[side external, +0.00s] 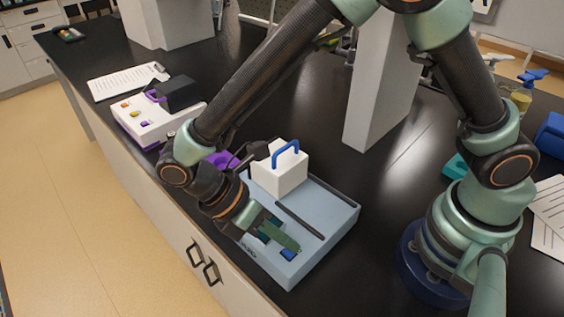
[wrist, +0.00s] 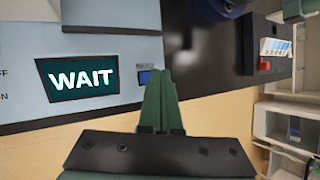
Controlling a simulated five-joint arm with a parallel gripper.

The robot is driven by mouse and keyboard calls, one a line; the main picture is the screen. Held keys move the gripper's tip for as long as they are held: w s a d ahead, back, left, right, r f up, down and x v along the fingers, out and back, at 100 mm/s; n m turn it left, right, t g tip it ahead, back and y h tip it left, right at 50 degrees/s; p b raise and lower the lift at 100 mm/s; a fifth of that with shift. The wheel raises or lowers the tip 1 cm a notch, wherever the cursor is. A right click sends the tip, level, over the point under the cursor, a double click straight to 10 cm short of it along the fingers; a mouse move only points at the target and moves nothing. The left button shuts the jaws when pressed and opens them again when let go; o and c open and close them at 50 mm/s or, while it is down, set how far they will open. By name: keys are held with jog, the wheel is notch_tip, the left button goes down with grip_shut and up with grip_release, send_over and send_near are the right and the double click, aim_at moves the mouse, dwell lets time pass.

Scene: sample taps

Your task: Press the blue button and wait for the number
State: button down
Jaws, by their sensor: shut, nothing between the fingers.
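The pale blue-grey device (side external: 325,210) lies on the black bench, and its panel also shows in the wrist view (wrist: 20,60). Its dark screen (wrist: 77,78) reads "WAIT" in white letters. A blue button (wrist: 145,78) sits right of the screen, with a small label above it; it also shows near the device's front edge in the side view (side external: 289,254). My gripper (side external: 296,248) is shut and empty, low over the panel. Its tips (wrist: 160,74) are at the button's right side in the wrist view and partly cover it; I cannot tell whether they touch.
A white block with a blue handle (side external: 280,167) stands on the device's back part. A white and purple instrument (side external: 150,118) and a clipboard (side external: 125,80) lie further left. A grey pillar (side external: 382,90) rises behind.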

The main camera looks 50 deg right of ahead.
aim_at(284, 253)
notch_tip(284, 253, up, 5)
dwell(0.8)
dwell(0.4)
jog(key=w+d+r+m+t+y, duration=0.2)
jog(key=d+r+m+t, duration=0.3)
jog(key=d+m, duration=0.3)
jog(key=w+d+r+m+t+y, duration=0.3)
jog(key=w+d+r+m+t, duration=0.2)
jog(key=d, duration=0.8)
notch_tip(284, 253, up, 2)
jog(key=m, duration=0.4)
jog(key=shift+d+r+t, duration=0.15)
jog(key=shift+d+t, duration=0.1)
jog(key=shift+t, duration=0.15)
